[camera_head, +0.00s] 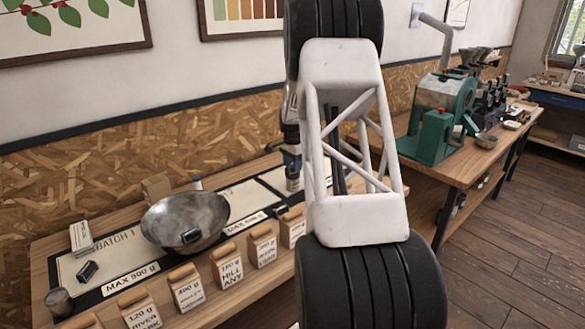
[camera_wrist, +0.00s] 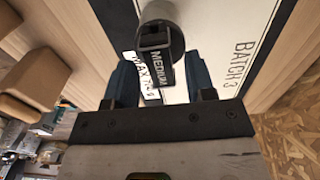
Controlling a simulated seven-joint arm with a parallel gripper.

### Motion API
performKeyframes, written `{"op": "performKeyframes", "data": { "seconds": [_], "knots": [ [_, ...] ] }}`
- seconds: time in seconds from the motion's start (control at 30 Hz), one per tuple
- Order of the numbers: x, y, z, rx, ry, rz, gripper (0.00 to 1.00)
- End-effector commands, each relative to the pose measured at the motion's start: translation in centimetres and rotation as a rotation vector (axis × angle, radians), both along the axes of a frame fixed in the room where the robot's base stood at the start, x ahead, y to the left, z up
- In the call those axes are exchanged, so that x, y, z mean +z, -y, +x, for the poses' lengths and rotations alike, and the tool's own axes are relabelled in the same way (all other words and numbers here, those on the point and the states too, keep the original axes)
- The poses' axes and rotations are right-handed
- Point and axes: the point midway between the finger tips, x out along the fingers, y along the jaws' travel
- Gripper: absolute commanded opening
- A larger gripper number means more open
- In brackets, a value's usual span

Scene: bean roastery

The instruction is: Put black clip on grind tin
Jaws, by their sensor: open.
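A grey cylindrical tin (camera_wrist: 155,14) stands at the top of the wrist view. A black clip with a MEDIUM label (camera_wrist: 156,62) is at the tin's near rim and appears to sit on it. My gripper (camera_wrist: 158,75) is open, with one dark blue finger on each side of the clip and visible gaps between. In the head view my gripper (camera_head: 291,150) points down over the far right of the table, above a grey tin (camera_head: 293,184). My white arm link hides much of the area to the right of it.
Another black clip (camera_head: 88,271) lies on the BATCH 1 mat (camera_head: 130,255). A second tin (camera_head: 59,302) stands at the left edge. Several labelled bags (camera_head: 229,266) line the front. A green machine (camera_head: 437,120) stands on the right-hand table.

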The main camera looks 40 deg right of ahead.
Motion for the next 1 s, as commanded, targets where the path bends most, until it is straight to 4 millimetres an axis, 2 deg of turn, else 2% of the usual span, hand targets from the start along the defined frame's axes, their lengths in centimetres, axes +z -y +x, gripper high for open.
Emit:
{"op": "performKeyframes", "data": {
  "seconds": [0.6, 0.8, 1.0],
  "knots": [
    [9.0, 0.0, 0.0, 0.0, 0.002, -0.001, 0.5],
    [10.4, 0.0, 0.0, 0.0, 0.001, -0.001, 0.5],
    [10.6, 0.0, 0.0, 0.0, 0.0, 0.0, 0.5]
  ]
}}
